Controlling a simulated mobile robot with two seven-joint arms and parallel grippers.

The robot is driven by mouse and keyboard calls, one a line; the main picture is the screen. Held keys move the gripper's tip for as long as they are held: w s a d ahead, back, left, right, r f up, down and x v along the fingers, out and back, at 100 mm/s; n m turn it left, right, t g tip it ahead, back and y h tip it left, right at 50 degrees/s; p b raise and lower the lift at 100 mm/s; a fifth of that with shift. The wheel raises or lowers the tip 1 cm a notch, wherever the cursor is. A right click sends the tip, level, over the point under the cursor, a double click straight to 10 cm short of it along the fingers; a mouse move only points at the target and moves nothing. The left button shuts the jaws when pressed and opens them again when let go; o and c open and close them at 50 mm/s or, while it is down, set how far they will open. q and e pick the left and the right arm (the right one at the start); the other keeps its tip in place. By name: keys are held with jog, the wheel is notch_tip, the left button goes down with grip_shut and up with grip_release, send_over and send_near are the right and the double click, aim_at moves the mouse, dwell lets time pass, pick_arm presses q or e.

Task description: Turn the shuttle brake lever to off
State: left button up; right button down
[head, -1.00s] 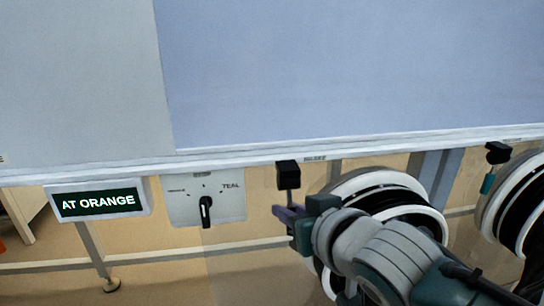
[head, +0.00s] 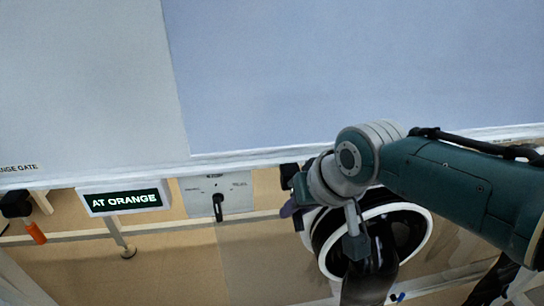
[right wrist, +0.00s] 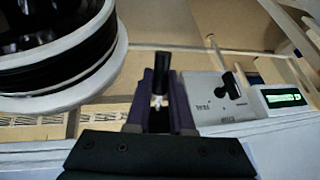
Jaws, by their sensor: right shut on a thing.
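My right gripper (head: 290,206) is under the front edge of the cabinet, beside the left rim of a round glove port. In the right wrist view its purple fingers (right wrist: 159,98) are shut on a black lever handle (right wrist: 161,70), whose end sticks out beyond the fingertips. In the head view the black lever mount (head: 288,171) shows just above the gripper; the handle itself is hidden there by the gripper. I cannot read a brake label or tell the lever's marked position. My left gripper is not in view.
Left of the gripper is a grey selector plate (head: 239,201) with a black knob (head: 218,207). Further left, a display (head: 124,199) reads AT ORANGE. An orange-ended lever (head: 36,232) is at the far left. The round port (head: 424,247) is close on the right.

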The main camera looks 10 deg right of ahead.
dwell(0.4)
jog(key=c, duration=0.8)
grip_release()
jog(key=shift+s+r, duration=0.1)
jog(key=shift+r+p, duration=0.35)
jog(key=shift+p, duration=0.1)
jog(key=p+v, duration=0.6)
jog(key=v, duration=0.3)
jog(key=shift+s+d, duration=0.1)
jog(key=shift+s, duration=0.05)
